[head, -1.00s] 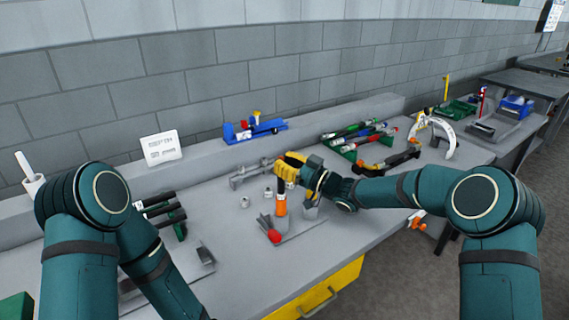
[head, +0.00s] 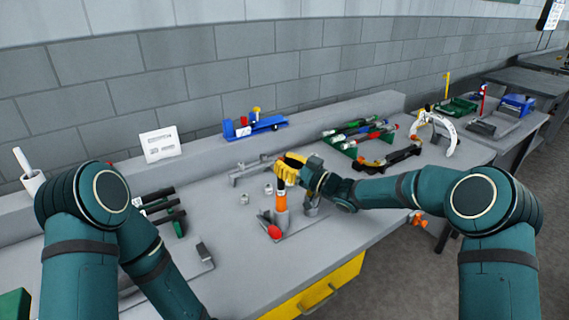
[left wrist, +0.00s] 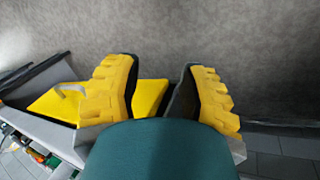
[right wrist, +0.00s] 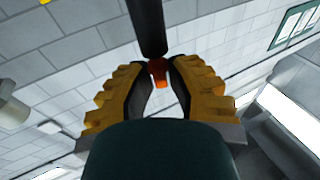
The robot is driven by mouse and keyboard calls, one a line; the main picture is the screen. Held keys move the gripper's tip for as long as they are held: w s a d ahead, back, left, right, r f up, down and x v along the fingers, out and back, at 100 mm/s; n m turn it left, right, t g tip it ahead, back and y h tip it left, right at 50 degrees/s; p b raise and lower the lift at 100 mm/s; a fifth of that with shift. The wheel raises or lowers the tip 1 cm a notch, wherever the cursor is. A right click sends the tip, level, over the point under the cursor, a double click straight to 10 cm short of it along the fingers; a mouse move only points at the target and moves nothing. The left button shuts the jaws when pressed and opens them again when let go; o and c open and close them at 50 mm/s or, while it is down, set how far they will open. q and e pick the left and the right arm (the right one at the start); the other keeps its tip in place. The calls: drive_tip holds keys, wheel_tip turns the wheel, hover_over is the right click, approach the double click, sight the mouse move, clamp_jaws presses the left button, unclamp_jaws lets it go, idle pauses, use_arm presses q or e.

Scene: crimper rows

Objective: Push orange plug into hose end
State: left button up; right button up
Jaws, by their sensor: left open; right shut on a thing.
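A black hose with an orange band (head: 281,201) stands upright in a grey clamp stand (head: 296,222) with a red knob (head: 274,231). My right gripper (head: 289,168) is at the hose's top end, its fingers shut on the orange plug. The right wrist view shows the orange plug (right wrist: 158,73) between the fingertips, in line with the end of the black hose (right wrist: 147,28) and appearing to touch it. How deep the plug sits cannot be told. In the head view the fingers hide the plug. My left gripper (left wrist: 163,85) is open and empty, over the floor in front of the bench.
Small grey fittings (head: 244,199) lie left of the stand. A blue holder (head: 254,127) and a white sign (head: 160,144) stand at the back. A green rack (head: 357,136) of hoses is behind to the right. A yellow drawer (head: 325,288) is below the bench edge.

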drive_tip(key=shift+f+b, duration=0.5)
drive_tip(key=shift+f, duration=0.2)
drive_tip(key=o, duration=0.8)
drive_tip(key=shift+c, duration=0.2)
drive_tip(key=v, duration=1.2)
drive_tip(key=shift+r, duration=0.15)
